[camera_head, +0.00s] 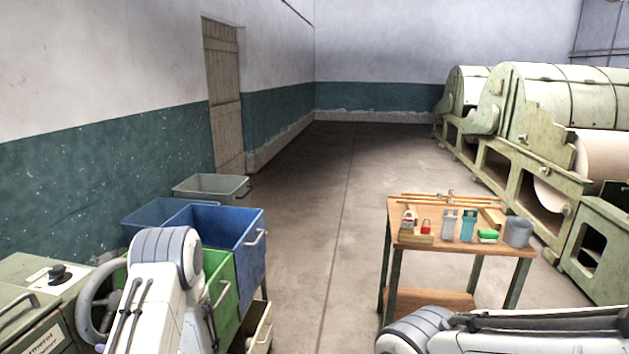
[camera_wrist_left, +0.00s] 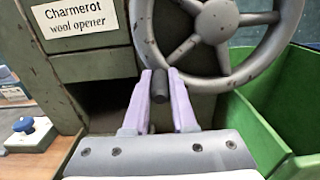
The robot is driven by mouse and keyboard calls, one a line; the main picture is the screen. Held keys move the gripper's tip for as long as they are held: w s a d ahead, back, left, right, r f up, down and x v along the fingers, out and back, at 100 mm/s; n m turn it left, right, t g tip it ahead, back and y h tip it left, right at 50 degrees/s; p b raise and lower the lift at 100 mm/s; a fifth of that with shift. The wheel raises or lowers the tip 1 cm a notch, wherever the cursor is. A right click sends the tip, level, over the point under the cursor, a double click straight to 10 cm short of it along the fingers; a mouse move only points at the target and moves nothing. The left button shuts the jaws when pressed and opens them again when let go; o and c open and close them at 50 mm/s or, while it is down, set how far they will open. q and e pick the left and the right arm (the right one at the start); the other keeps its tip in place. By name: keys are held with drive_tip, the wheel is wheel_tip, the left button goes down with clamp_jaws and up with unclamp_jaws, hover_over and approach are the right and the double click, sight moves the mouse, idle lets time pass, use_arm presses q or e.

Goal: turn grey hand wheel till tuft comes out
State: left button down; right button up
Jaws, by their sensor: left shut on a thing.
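The grey hand wheel (camera_wrist_left: 215,30) is on the front of the machine labelled "Charmerot wool opener" (camera_wrist_left: 105,52). Part of its rim shows at the lower left of the head view (camera_head: 88,300). In the left wrist view my left gripper (camera_wrist_left: 160,84) is shut on the wheel's short dark handle (camera_wrist_left: 159,86), at the lower left of the rim. In the head view my own left arm hides the gripper. A dark opening (camera_wrist_left: 102,98) lies below the label, left of the gripper. No tuft shows. My right arm is at the lower right, its gripper out of view.
A green bin (camera_wrist_left: 295,120) stands close right of the wheel. Blue bins (camera_head: 232,225) and a grey bin (camera_head: 212,186) stand behind. A blue knob (camera_wrist_left: 29,130) is at lower left. A wooden table (camera_head: 460,246) with tools stands right; floor between is clear.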

sight(84, 322)
use_arm(q)
drive_tip(key=shift+s+r, duration=0.1)
drive_tip(key=shift+s, duration=0.1)
drive_tip(key=r+p, duration=0.1)
drive_tip(key=r, duration=0.1)
drive_tip(key=s+r+p, duration=0.1)
drive_tip(key=shift+s+r+p, duration=0.2)
drive_tip(key=shift+r+p, duration=0.1)
drive_tip(key=shift+r, duration=0.05)
drive_tip(key=shift+f, duration=0.1)
wheel_tip(84, 322, up, 4)
drive_tip(key=p, duration=0.2)
drive_tip(key=shift+p, duration=0.35)
drive_tip(key=shift+f, duration=0.15)
